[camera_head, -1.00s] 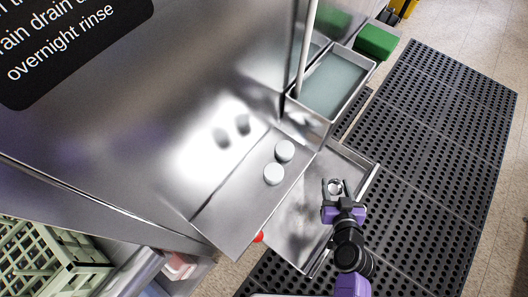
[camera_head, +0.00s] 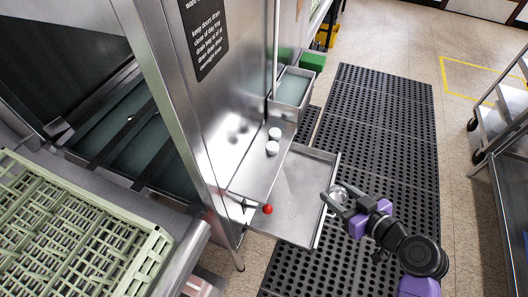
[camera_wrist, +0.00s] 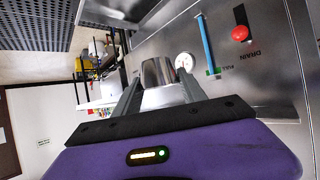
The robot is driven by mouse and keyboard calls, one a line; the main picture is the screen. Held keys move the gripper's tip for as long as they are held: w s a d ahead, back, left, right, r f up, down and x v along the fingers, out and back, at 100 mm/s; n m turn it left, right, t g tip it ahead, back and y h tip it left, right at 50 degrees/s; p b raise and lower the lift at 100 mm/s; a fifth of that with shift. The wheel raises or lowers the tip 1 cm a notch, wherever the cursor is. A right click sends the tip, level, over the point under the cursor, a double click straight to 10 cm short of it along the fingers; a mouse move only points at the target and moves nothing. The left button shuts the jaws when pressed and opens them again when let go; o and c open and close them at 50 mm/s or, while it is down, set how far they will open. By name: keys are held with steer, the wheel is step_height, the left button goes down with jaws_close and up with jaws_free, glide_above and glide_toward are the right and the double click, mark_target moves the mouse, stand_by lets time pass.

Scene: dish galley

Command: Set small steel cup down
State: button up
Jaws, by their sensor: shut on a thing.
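The small steel cup (camera_wrist: 158,73) is between the two fingers of my gripper (camera_wrist: 160,95) in the wrist view, and the fingers are shut on it. In the head view the cup (camera_head: 338,194) shows as a small shiny shape at the fingertips of my gripper (camera_head: 337,200). The gripper is at the right edge of a shallow steel tray (camera_head: 300,195), and the cup appears held above that edge. The exact height cannot be told.
A water-filled basin (camera_head: 292,88) and a green box (camera_head: 312,60) are behind. A red knob (camera_head: 267,209) sticks out at the tray's left. A green rack (camera_head: 85,230) is at the lower left.

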steer(key=s+a+r+n+g+y+p, duration=0.2)
steer(key=s+r+n+g+y, duration=0.15)
steer(key=r, duration=0.65)
steer(key=s+a+r+n+g+y+p, duration=0.15)
steer(key=s+r+n+g, duration=0.3)
steer(key=r, duration=0.65)
steer(key=shift+t+y, duration=0.3)
steer(key=shift+t, duration=0.2)
steer(key=w+a, duration=0.2)
steer(key=a, duration=0.3)
steer(key=w+a+p, duration=0.1)
steer(key=w+a, duration=0.1)
steer(key=a, duration=0.4)
steer(key=w+a, duration=0.2)
steer(key=a, duration=0.4)
steer(key=shift+w+a+p, duration=0.15)
steer(key=shift+w+p, duration=0.1)
steer(key=shift+p, duration=0.05)
step_height(320, 180, down, 3)
steer(key=shift+r, duration=0.2)
step_height(320, 180, down, 3)
steer(key=shift+f+p, duration=0.2)
steer(key=shift+p, duration=0.3)
steer(key=shift+w+a+f+p, duration=0.1)
steer(key=shift+a+f+p, duration=0.2)
steer(key=shift+f, duration=0.3)
steer(key=shift+d+f, duration=0.1)
